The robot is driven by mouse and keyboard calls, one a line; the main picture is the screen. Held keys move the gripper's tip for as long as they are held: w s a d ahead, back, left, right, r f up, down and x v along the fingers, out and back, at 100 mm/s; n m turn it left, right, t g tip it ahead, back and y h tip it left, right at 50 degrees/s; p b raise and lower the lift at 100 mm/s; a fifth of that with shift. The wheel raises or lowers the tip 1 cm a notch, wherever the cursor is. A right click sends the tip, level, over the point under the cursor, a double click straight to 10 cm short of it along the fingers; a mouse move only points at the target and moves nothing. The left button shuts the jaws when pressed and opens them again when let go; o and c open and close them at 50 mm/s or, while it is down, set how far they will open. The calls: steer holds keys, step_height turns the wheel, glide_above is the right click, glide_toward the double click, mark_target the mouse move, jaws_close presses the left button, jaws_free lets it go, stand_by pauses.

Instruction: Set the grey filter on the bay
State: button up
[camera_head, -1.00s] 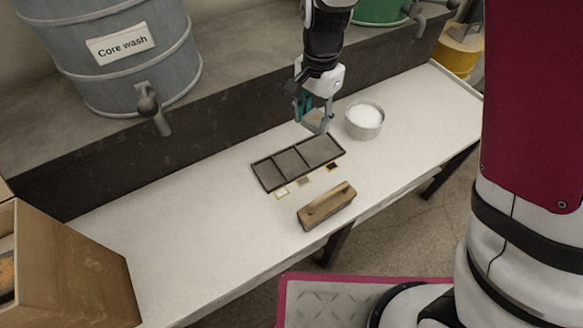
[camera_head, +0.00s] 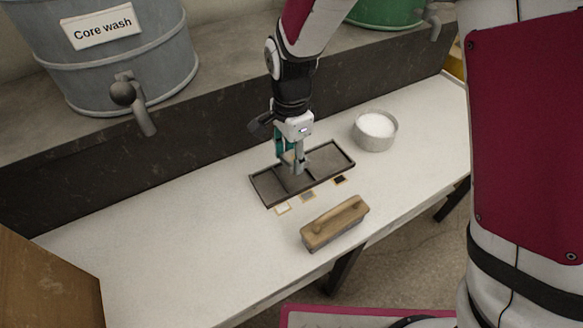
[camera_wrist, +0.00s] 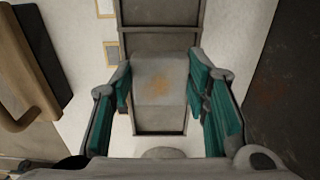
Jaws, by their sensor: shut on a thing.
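My gripper (camera_head: 293,163) is shut on a pale grey block with an orange-brown stain, which I take to be the grey filter (camera_wrist: 158,80). In the wrist view the filter sits between the two teal-padded fingers. The dark tray with three compartments, apparently the bay (camera_head: 266,189), lies on the white bench below the gripper. Small white (camera_head: 283,209), grey (camera_head: 308,196) and black (camera_head: 340,181) framed tags lie along the tray's front edge.
A wooden-handled block tool (camera_head: 335,224) lies in front of the tray. A round tin of white powder (camera_head: 375,130) stands behind right. A wooden box (camera_head: 48,280) is at front left. The "Core wash" drum (camera_head: 115,65) stands on the ledge behind. The bench left of the tray is clear.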

mark_target(291, 177)
steer(key=shift+f+b, duration=0.7)
steer(key=shift+f, duration=1.5)
steer(key=shift+f, duration=0.15)
steer(key=o, duration=0.9)
step_height(291, 177, up, 12)
steer(key=p, duration=0.3)
steer(key=shift+f+p, duration=0.1)
steer(key=shift+p, duration=0.25)
steer(key=shift+r, duration=0.3)
